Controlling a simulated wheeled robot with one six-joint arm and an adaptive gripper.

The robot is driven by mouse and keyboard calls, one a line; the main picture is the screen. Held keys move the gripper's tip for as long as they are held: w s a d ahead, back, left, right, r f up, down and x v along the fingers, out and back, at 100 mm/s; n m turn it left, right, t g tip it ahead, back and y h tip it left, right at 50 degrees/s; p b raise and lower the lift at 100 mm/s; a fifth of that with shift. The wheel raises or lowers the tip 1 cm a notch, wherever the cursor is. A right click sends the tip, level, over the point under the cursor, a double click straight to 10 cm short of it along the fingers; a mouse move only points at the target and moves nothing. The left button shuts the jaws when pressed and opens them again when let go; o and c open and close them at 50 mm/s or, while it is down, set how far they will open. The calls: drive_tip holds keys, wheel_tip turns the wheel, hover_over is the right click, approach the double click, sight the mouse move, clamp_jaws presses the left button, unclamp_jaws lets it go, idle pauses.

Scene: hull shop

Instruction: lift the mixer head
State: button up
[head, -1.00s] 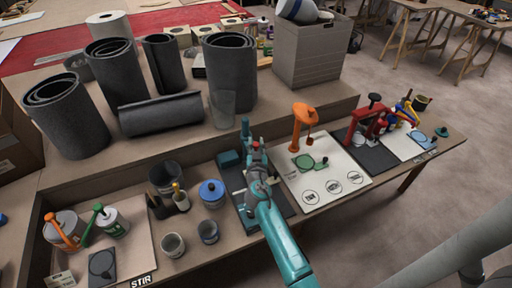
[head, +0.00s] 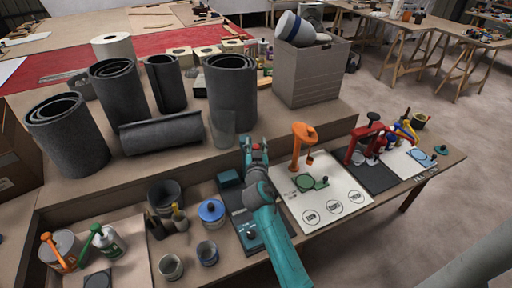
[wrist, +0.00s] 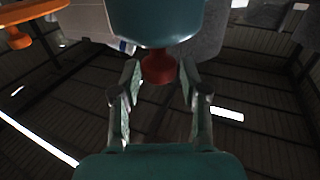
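In the wrist view, a rounded teal body (wrist: 155,22), seemingly the mixer head, hangs close over my gripper. A dark red knob (wrist: 158,66) sticks out below it, between my fingertips. My gripper (wrist: 160,82) is open, with a finger on each side of the knob and gaps showing. In the head view my gripper (head: 254,150) is over the dark mat (head: 232,197), with a bit of red at its tip. There I cannot separate the mixer head from my gripper. A teal block (head: 229,179) and a low teal piece (head: 250,236) are on the mat.
An orange stand (head: 301,145) on a white board is close right, with a red press (head: 366,140) beyond. A blue-lidded pot (head: 211,212) and grey cups (head: 170,267) are left.

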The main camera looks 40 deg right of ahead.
drive_tip(key=shift+f, duration=0.25)
drive_tip(key=shift+s, duration=0.1)
drive_tip(key=shift+s+a, duration=0.15)
drive_tip(key=shift+a, duration=0.05)
drive_tip(key=v, duration=1.1)
drive_tip(key=shift+s, duration=0.2)
drive_tip(key=shift+a+r, duration=0.1)
